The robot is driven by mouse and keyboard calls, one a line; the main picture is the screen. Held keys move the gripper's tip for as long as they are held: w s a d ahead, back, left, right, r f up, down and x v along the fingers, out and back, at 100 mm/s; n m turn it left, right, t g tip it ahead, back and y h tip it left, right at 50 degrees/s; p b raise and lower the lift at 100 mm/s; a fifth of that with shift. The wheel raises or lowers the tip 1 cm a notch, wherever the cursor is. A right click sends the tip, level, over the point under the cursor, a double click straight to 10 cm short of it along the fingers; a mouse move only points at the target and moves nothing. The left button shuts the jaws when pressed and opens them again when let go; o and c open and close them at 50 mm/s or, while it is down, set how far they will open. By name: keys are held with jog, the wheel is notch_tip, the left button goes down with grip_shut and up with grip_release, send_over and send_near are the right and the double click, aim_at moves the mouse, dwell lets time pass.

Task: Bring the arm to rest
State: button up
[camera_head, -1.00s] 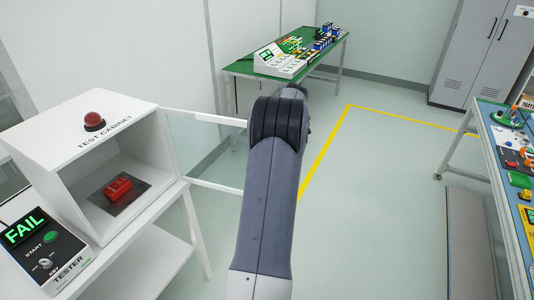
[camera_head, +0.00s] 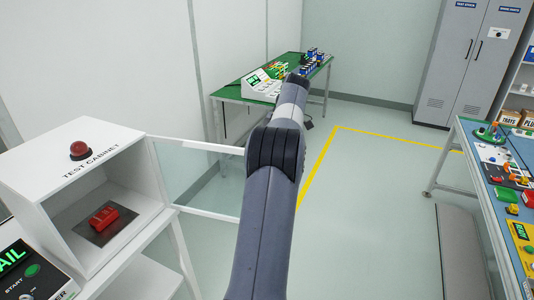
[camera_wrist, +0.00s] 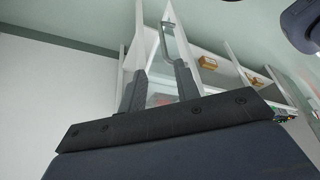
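My arm (camera_head: 270,200) reaches forward from the bottom middle of the head view, with its far links pointing up toward the back table. The fingers of my gripper are hidden in that view. In the wrist view my gripper (camera_wrist: 160,72) shows two dark fingers standing apart, with nothing visibly held between them. A pale bar shaped like a handle (camera_wrist: 165,40) appears beyond the fingers; I cannot tell how far away it is.
At left, the white test cabinet (camera_head: 135,185) holds a red part (camera_head: 104,219) and has a clear door (camera_head: 200,180) standing open beside my arm. A green-topped table (camera_head: 235,92) stands behind. A workbench (camera_head: 470,160) is at right. Floor between is clear.

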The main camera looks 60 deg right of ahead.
jog(key=x, duration=1)
jog(key=shift+f, duration=0.4)
